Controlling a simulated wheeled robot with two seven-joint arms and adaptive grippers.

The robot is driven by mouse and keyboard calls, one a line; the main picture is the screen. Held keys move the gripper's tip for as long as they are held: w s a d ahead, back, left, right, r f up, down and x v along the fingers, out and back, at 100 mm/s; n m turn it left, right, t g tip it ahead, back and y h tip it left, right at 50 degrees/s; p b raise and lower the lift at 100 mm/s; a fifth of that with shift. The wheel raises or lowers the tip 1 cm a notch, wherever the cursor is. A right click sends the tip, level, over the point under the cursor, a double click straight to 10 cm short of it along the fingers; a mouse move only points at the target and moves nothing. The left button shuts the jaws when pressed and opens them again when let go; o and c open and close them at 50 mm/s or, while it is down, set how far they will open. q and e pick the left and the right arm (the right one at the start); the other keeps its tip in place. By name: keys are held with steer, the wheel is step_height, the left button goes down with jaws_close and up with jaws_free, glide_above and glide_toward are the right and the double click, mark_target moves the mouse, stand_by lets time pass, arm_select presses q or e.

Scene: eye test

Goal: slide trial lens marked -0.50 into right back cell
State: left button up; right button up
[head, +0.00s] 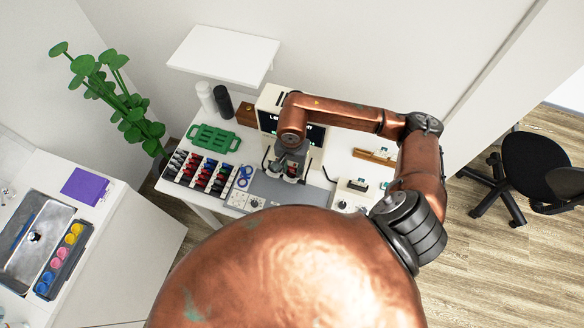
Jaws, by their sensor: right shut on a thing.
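My right arm reaches in from the right, and its gripper (287,174) points down over the middle of the white table. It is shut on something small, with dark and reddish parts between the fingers. The thing is too small and too covered to read a marking. A lens case (200,172) with rows of black, red, green and blue handles stands at the left of the table. The lens marked -0.50 cannot be picked out by its marking. I cannot make out the right back cell; the area under the gripper is largely hidden. My left gripper is not in view.
A blue ring-handled item (243,176) lies beside the case, and a green tray (213,138) behind it. A beige device (270,104) with a dark screen stands at the back. A wooden holder (375,157) is at the right. My copper body hides the front edge.

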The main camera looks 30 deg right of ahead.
steer(key=o, duration=0.8)
steer(key=shift+f, duration=0.15)
step_height(320, 180, up, 12)
stand_by(0.7)
